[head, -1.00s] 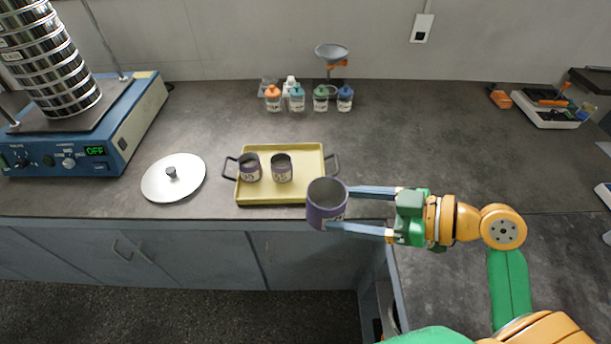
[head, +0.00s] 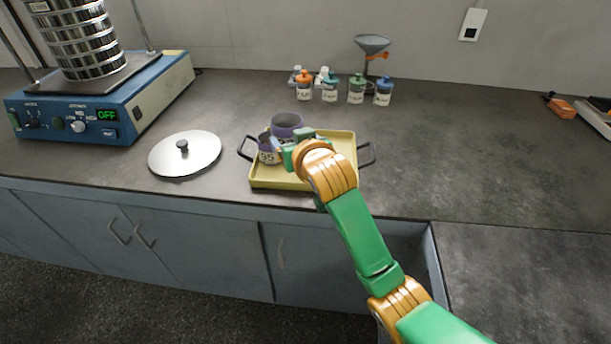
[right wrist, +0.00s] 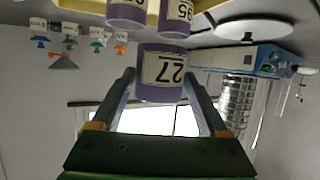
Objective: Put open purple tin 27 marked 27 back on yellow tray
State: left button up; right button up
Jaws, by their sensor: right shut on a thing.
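The purple tin marked 27 (right wrist: 163,72) is between the fingers of my right gripper (right wrist: 160,88) in the upside-down right wrist view. In the head view the open tin 27 (head: 286,121) appears over the back left part of the yellow tray (head: 283,184), seemingly held above it. My right gripper (head: 284,146) is shut on it, partly hidden by my own wrist. My left gripper is not in view.
A purple tin with a white number label (head: 266,156) stands at the tray's left; another purple tin (right wrist: 127,12) shows beside it in the wrist view. A round metal lid (head: 186,154) lies left of the tray. Several capped bottles (head: 356,90) stand behind.

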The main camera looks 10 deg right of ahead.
jog(key=shift+w+a+r+h, duration=0.2)
jog(key=shift+a+r+h, duration=0.2)
jog(key=shift+r, duration=0.15)
jog(key=shift+d+r+m, duration=0.1)
jog(key=shift+r+m, duration=0.2)
jog(key=shift+r, duration=0.05)
jog(key=d+f, duration=0.3)
jog(key=d, duration=0.1)
jog(key=w+d+f, duration=0.1)
jog(key=d+f, duration=0.2)
jog(key=d, duration=0.2)
jog(key=d+f, duration=0.3)
jog(key=d, duration=0.1)
jog(key=shift+w+d, duration=0.15)
jog(key=shift+w, duration=0.1)
jog(key=f, duration=0.3)
jog(key=shift+d+f, duration=0.25)
jog(key=shift+f, duration=0.05)
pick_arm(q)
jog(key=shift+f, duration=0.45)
pick_arm(e)
jog(key=o, duration=1.2)
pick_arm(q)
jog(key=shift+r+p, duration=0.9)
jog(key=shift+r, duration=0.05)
pick_arm(e)
jog(key=v, duration=1.2)
jog(key=shift+s+a+f, duration=0.1)
jog(key=shift+a, duration=0.05)
